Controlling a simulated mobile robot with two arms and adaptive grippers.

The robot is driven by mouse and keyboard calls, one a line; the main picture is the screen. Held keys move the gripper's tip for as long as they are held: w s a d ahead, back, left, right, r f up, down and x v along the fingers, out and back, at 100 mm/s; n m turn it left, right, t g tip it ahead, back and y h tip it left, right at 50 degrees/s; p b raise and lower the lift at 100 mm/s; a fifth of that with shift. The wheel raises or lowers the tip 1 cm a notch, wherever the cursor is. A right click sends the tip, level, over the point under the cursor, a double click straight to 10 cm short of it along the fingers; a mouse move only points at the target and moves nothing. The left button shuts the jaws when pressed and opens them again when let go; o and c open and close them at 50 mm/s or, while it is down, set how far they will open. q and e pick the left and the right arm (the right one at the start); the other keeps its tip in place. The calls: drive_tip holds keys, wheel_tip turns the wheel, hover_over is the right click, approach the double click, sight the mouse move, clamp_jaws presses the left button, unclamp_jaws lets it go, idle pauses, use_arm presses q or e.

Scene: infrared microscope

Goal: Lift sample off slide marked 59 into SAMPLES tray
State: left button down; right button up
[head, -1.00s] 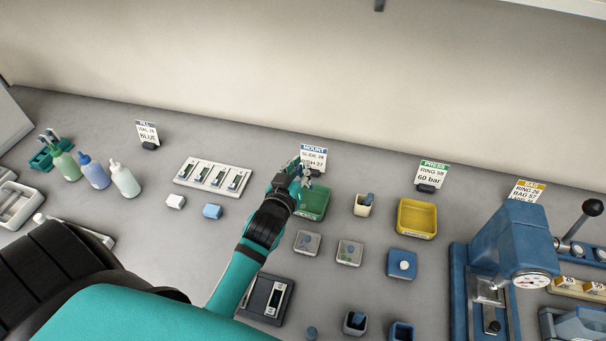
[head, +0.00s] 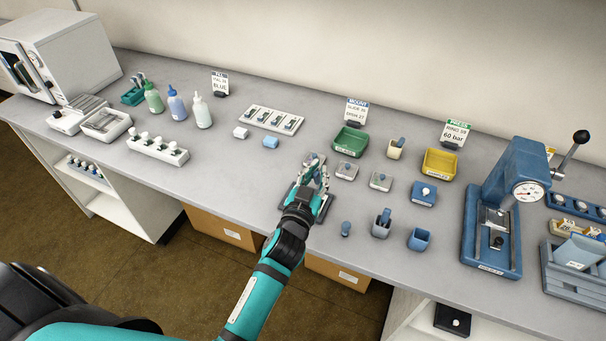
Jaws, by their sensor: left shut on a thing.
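My left gripper (head: 318,178) is low over a dark slide stand (head: 325,213) at the bench's front middle and hides most of it. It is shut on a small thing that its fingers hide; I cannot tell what. A white rack (head: 272,118) with several slides stands behind, to the left. A green tray (head: 350,141) and a yellow tray (head: 440,163) stand farther back to the right. Their labels are too small to read, so I cannot tell which is the SAMPLES tray. The number 59 is not readable on any slide. My right gripper is not in view.
Small square pads (head: 381,181), a blue block (head: 423,194) and cups (head: 381,223) crowd the right of the gripper. A blue press (head: 507,205) stands farther right. Bottles (head: 202,111) are at the left.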

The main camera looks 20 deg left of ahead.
sight(318, 188)
use_arm(q)
drive_tip(key=shift+f, duration=0.15)
drive_tip(key=f+b, duration=0.1)
drive_tip(key=w+f+b, duration=0.1)
drive_tip(key=f, duration=0.1)
drive_tip(key=shift+b, duration=0.3)
drive_tip(key=f+b, duration=0.3)
drive_tip(key=shift+s, duration=0.25)
drive_tip(key=shift+f, duration=0.1)
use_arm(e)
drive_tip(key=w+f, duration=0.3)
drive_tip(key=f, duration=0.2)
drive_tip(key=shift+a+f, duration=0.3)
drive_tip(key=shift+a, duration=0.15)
use_arm(q)
drive_tip(key=shift+f+b, duration=0.35)
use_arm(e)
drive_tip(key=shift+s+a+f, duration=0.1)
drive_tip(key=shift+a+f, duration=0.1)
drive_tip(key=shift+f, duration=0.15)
use_arm(q)
drive_tip(key=shift+f, duration=0.15)
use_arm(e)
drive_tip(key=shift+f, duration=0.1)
use_arm(q)
drive_tip(key=shift+f, duration=0.15)
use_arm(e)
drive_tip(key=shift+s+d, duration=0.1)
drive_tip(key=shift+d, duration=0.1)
